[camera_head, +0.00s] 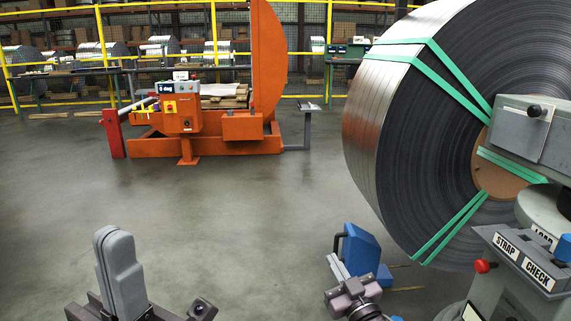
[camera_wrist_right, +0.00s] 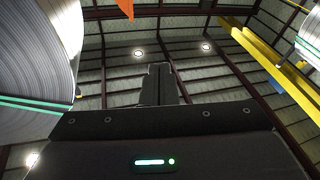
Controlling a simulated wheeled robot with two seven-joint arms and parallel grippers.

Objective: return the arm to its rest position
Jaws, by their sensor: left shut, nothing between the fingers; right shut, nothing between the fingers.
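My left gripper (camera_head: 116,238) stands at the lower left of the head view, its grey fingers pointing up and pressed together. Nothing is between them, and open floor lies behind it. My right gripper (camera_wrist_right: 160,72) shows in the right wrist view as dark fingers, shut and empty, pointing up toward the roof. Most of both arms is out of the picture.
A large strapped steel coil (camera_head: 415,140) fills the right, behind a grey machine (camera_head: 520,270) labelled STRAP and CHECK. A blue tool (camera_head: 362,250) sits low near the coil. An orange machine (camera_head: 205,140) stands farther back. The floor (camera_head: 230,215) at centre left is clear.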

